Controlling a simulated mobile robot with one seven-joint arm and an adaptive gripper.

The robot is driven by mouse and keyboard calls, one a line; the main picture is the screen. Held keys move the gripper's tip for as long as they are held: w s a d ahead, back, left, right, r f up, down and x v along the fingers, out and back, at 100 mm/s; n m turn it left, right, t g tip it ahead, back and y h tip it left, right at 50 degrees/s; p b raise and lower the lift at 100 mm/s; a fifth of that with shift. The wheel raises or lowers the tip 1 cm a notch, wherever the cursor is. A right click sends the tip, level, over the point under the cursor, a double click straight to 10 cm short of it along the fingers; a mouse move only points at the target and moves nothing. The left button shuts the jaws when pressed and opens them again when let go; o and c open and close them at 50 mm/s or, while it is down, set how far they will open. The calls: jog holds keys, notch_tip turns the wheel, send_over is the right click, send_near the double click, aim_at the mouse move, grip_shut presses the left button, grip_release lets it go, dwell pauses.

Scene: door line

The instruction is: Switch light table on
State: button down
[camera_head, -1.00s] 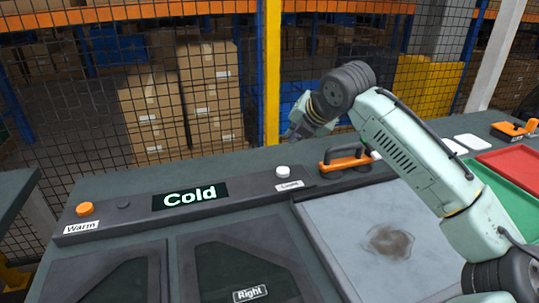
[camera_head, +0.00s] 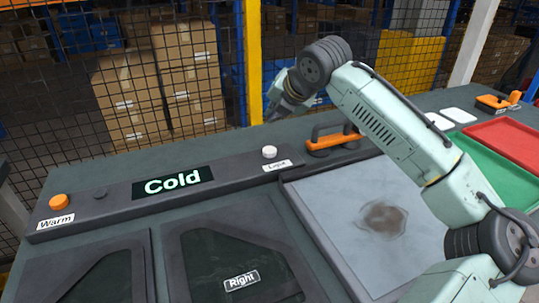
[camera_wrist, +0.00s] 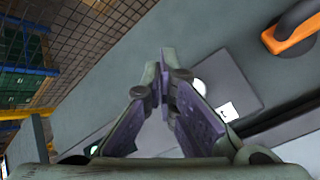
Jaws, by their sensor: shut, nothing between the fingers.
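The light table (camera_head: 340,235) is a pale grey panel with a brown smudge, set in the bench at the right of centre. At its upper left, a white round button (camera_head: 269,152) stands on a dark raised strip, beside a small white label (camera_head: 277,165) that seems to read "Light". My gripper (camera_head: 273,116) is shut and empty, held above and slightly behind the button. In the wrist view, the closed purple fingers (camera_wrist: 167,58) partly hide the white button (camera_wrist: 200,87), which shows just right of them. I cannot tell the exact gap.
An orange handle (camera_head: 334,140) stands right of the button. The strip also bears a "Cold" display (camera_head: 173,183) and an orange "Warm" button (camera_head: 58,202). Dark bins lie in front; red (camera_head: 505,140) and green trays are at right. A mesh fence rises behind the bench.

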jog(key=b, duration=0.4)
send_over(273, 149)
notch_tip(273, 149, down, 5)
jog(key=shift+r, duration=0.2)
jog(key=shift+f, duration=1)
jog(key=shift+f, duration=0.1)
jog(key=shift+f, duration=0.3)
jog(key=shift+f+b, duration=0.35)
jog(key=shift+f, duration=0.25)
dwell(0.8)
jog(key=shift+r, duration=0.15)
jog(key=shift+r+p, duration=0.8)
jog(key=shift+p, duration=0.1)
